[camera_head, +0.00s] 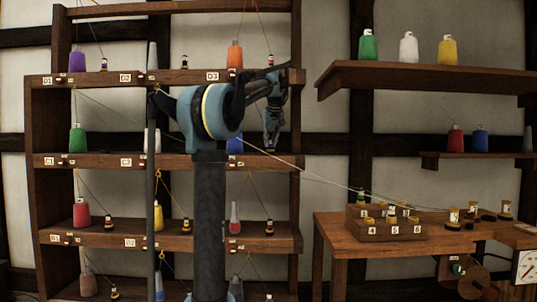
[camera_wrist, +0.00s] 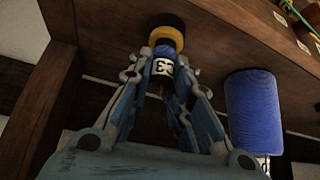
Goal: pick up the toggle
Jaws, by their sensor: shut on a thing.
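The toggle (camera_wrist: 165,57) shows in the wrist view as a small blue peg with a white printed label and a black and yellow end. My gripper (camera_wrist: 160,62) has its fingers closed on both sides of its body. The black and yellow end is close to the wooden shelf board (camera_wrist: 222,50); I cannot tell whether it touches. In the head view, my gripper (camera_head: 270,147) points down just above the third column of the C shelf (camera_head: 265,161). The toggle is not clear there.
A blue cone (camera_wrist: 253,112) stands close beside my gripper, also partly seen in the head view (camera_head: 235,143). A wooden upright (camera_wrist: 45,105) is on the wrist view's left. The D shelf (camera_head: 135,79) is above. A thin line crosses toward the workbench (camera_head: 345,238).

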